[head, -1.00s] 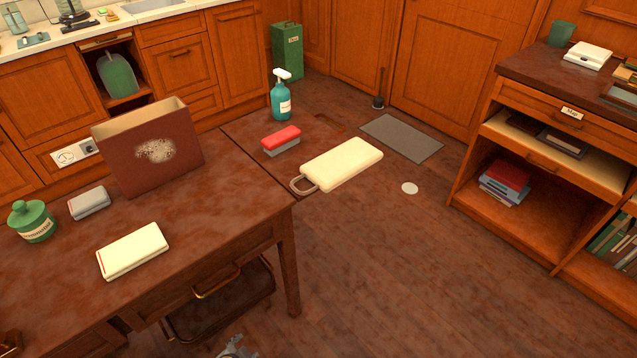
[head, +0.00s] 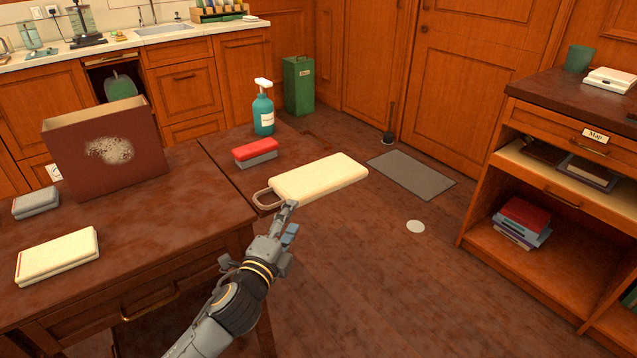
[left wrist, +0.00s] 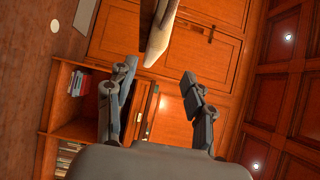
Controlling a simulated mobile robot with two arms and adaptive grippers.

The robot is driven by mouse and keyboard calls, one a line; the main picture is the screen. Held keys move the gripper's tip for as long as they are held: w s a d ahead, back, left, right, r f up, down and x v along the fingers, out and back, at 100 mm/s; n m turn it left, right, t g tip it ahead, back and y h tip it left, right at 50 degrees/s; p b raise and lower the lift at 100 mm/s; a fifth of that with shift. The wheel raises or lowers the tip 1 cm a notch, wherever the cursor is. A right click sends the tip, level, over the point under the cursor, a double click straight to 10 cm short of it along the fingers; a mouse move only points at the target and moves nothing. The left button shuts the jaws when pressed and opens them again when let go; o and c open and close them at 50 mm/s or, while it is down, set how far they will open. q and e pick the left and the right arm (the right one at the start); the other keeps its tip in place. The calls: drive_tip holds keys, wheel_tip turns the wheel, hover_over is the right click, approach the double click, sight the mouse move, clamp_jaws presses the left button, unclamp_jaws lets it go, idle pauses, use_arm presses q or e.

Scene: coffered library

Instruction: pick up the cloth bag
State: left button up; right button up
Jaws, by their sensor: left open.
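The cloth bag (head: 322,178) is a flat cream slab with a grey-brown loop handle (head: 266,198) at its left end. It lies at the right edge of the dark table, and much of it reaches out past the edge. My left gripper (head: 290,220) is open and empty, just in front of and below the bag's handle end. In the left wrist view a cream edge (left wrist: 158,45), which looks like the bag, shows beyond my open fingers (left wrist: 160,72). My right gripper is not in view.
On the table (head: 200,225) stand a red-and-grey brush (head: 255,153), a teal spray bottle (head: 263,110), a brown box (head: 110,150) and a cream folded item (head: 58,255). A shelf unit (head: 545,250) stands right. The floor between is clear, except a grey mat (head: 412,174) and a white disc.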

sight(306, 202)
use_arm(q)
drive_tip(key=x, duration=0.4)
drive_tip(key=shift+w+d+b, duration=0.2)
drive_tip(key=shift+w+b, duration=0.15)
drive_tip(key=x, duration=0.2)
drive_tip(key=f+b+x, duration=0.1)
drive_tip(key=x, duration=0.1)
drive_tip(key=shift+w+d+b, duration=0.3)
drive_tip(key=shift+w, duration=0.25)
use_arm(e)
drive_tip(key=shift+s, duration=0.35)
use_arm(q)
drive_tip(key=shift+c, duration=0.2)
clamp_jaws()
